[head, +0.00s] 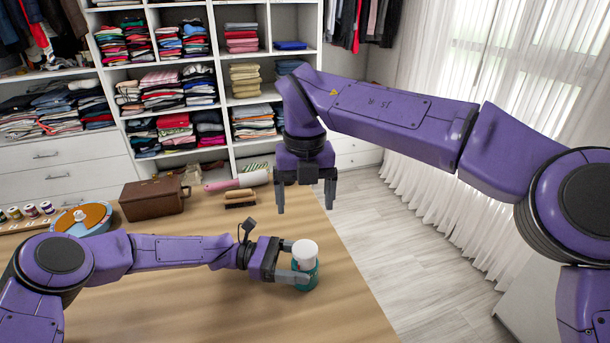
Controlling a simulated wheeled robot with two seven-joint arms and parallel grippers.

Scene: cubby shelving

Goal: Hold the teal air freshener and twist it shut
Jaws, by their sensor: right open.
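The teal air freshener (309,279) with a white top (305,250) stands upright on the wooden table near its right edge. My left gripper (297,262) reaches it from the left, with its fingers on either side of the body; I cannot tell from this view whether they press on it. My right gripper (305,202) hangs above and behind the air freshener, fingers pointing down, open and empty, apart from it.
On the wooden table (200,300) behind my arms are a brown box (153,197), a brush (240,199), a pink roller (237,181), a round orange-and-blue item (90,215) and several small jars (30,211). Shelving with folded clothes stands behind. Floor (400,230) is clear to the right.

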